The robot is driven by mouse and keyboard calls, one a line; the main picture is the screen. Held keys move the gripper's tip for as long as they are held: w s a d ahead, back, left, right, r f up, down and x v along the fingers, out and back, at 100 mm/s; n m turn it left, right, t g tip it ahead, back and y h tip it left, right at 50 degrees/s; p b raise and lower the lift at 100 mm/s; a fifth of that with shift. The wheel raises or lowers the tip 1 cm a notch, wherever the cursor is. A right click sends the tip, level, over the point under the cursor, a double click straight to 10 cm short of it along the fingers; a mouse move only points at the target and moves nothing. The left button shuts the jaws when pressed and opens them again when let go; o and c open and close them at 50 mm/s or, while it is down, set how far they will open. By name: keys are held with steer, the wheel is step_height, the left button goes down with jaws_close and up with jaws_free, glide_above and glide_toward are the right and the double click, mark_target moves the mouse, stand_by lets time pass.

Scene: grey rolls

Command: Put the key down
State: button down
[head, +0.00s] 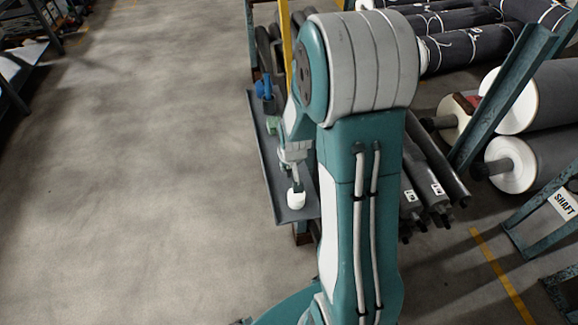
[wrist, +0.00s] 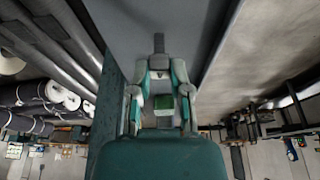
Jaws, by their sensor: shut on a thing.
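My gripper (wrist: 160,72) has its two pale and teal fingers brought together at the tips in the wrist view. A narrow dark grey piece (wrist: 158,43), which looks like the key, sticks out between the fingertips. Its shape is too small to make out well. In the head view my gripper (head: 294,178) hangs over a long grey shelf top (head: 263,152), near its front end. The key cannot be made out there. I cannot tell whether it touches the shelf top.
A white rounded thing (head: 296,198) shows at the gripper's end. Farther back are a green thing (head: 271,126) and a blue thing (head: 265,88). Grey rolls (head: 467,47) and teal rack posts (head: 505,90) stand on the right. The floor on the left is clear.

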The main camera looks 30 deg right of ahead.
steer(key=shift+f, duration=0.35)
steer(key=c, duration=0.6)
jaws_free()
steer(key=shift+r, duration=0.15)
steer(key=v, duration=1.2)
steer(key=s+a+r+n, duration=0.1)
steer(key=s+a+r, duration=0.3)
steer(key=s, duration=0.1)
steer(key=s+a+r+n+t, duration=0.1)
steer(key=s+a+r, duration=0.2)
steer(key=s+r, duration=0.2)
steer(key=s+a+r+n+t+y, duration=0.1)
steer(key=s+a+r, duration=0.3)
steer(key=s, duration=0.1)
steer(key=shift+s+a+r, duration=0.25)
steer(key=shift+s+a, duration=0.05)
steer(key=shift+a, duration=0.1)
